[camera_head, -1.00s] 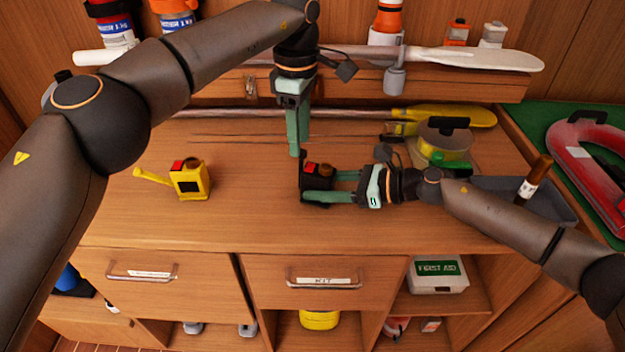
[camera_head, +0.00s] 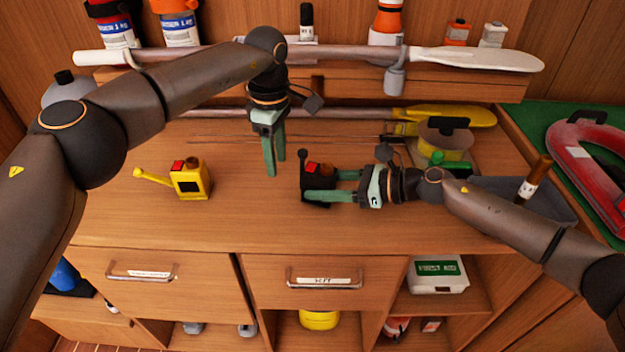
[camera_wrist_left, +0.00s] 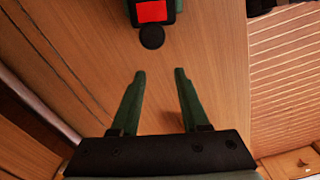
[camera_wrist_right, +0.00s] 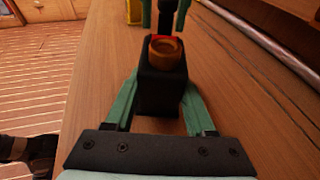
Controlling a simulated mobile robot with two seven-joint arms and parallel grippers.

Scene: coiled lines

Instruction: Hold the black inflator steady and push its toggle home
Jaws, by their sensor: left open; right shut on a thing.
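The black inflator (camera_head: 318,184) stands on the bench top, with a red patch and a brown-orange cap. Its black toggle (camera_head: 302,157) stands upright at its left side, ending in a round knob. My right gripper (camera_head: 333,185) is shut around the inflator's body from the right; the right wrist view shows the body (camera_wrist_right: 160,92) between both fingers. My left gripper (camera_head: 275,170) is open and empty, fingers down, left of the toggle and apart from it. In the left wrist view the knob (camera_wrist_left: 151,37) lies beyond the open fingertips (camera_wrist_left: 160,74).
A yellow inflator (camera_head: 190,181) with its lever sticking out left stands on the bench to the left. A paddle and a clear tub (camera_head: 445,140) lie behind on the right. A grey tray (camera_head: 545,200) is at the right. The bench's front middle is clear.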

